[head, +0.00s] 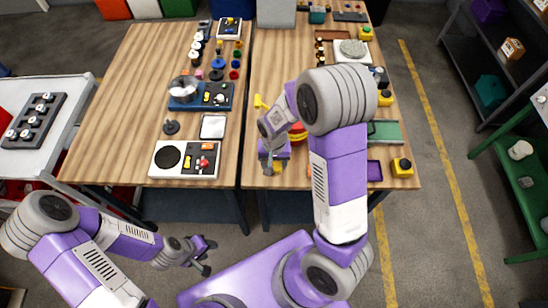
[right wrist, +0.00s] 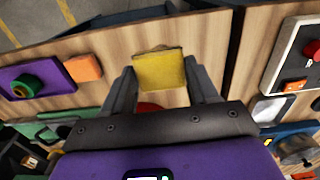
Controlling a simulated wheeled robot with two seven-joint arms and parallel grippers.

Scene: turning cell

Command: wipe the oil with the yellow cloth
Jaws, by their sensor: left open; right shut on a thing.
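The yellow cloth (right wrist: 160,72) is a folded square pad between the two fingers of my right gripper (right wrist: 162,88) in the right wrist view. The gripper is shut on it, over the wooden table. In the head view my right gripper (head: 273,166) is above the front left part of the right-hand table (head: 272,60), and a bit of the cloth (head: 279,174) shows by its fingers. My left gripper (head: 207,257) is open and empty, in front of the left-hand table. I cannot make out any oil; my right arm and gripper hide part of the table.
A red round thing (head: 298,133) lies just behind my right gripper, partly hidden by the arm. A yellow button box (head: 402,167) stands at the front right corner. A white panel (head: 184,160) lies on the left-hand table (head: 140,75). A gap separates the tables.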

